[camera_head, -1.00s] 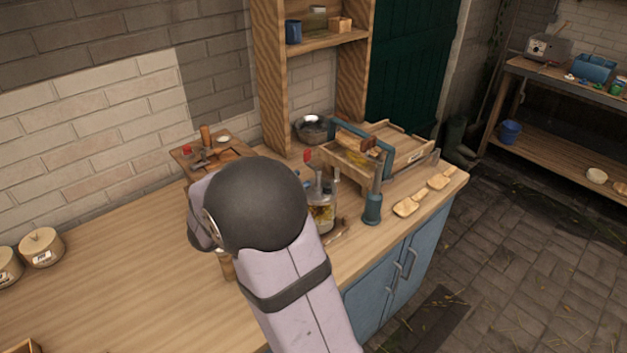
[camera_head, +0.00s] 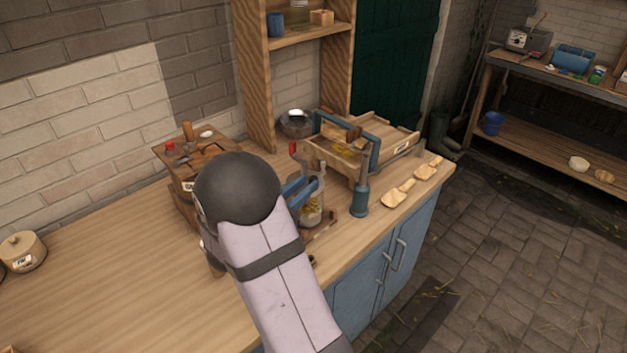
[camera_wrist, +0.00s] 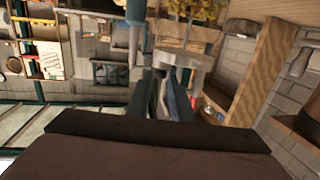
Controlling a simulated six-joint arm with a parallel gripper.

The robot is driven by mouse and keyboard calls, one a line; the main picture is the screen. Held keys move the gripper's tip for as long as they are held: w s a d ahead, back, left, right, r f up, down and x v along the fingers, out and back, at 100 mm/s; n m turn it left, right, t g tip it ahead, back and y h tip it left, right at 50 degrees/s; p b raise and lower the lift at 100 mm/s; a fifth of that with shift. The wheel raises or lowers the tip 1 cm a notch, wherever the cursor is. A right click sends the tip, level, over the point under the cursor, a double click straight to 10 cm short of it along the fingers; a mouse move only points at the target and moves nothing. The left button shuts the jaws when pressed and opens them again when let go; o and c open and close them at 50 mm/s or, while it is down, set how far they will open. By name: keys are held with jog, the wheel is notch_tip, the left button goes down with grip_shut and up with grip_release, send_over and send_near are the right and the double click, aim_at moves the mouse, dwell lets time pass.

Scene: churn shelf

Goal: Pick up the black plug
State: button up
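I cannot clearly make out the black plug in either view. A small dark round thing (camera_head: 312,260) shows on the counter beside my arm in the head view, but it is too small and covered to identify. In the wrist view, my gripper (camera_wrist: 168,84) shows as narrow dark fingers close together. What lies between them is unclear. In the head view my arm hides most of the gripper. A glass jar (camera_head: 311,212) with yellow contents stands just right of my arm, with a blue piece above it.
A blue upright tool (camera_head: 361,197) and wooden scoops (camera_head: 398,194) stand or lie right of the jar. A wooden tray (camera_head: 400,152), a metal bowl (camera_head: 296,122) and a wooden box (camera_head: 178,150) are behind.

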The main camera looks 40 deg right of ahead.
aim_at(311, 180)
jog(key=shift+p+x, duration=0.75)
jog(key=shift+x, duration=1.5)
jog(key=shift+c, duration=0.7)
grip_shut()
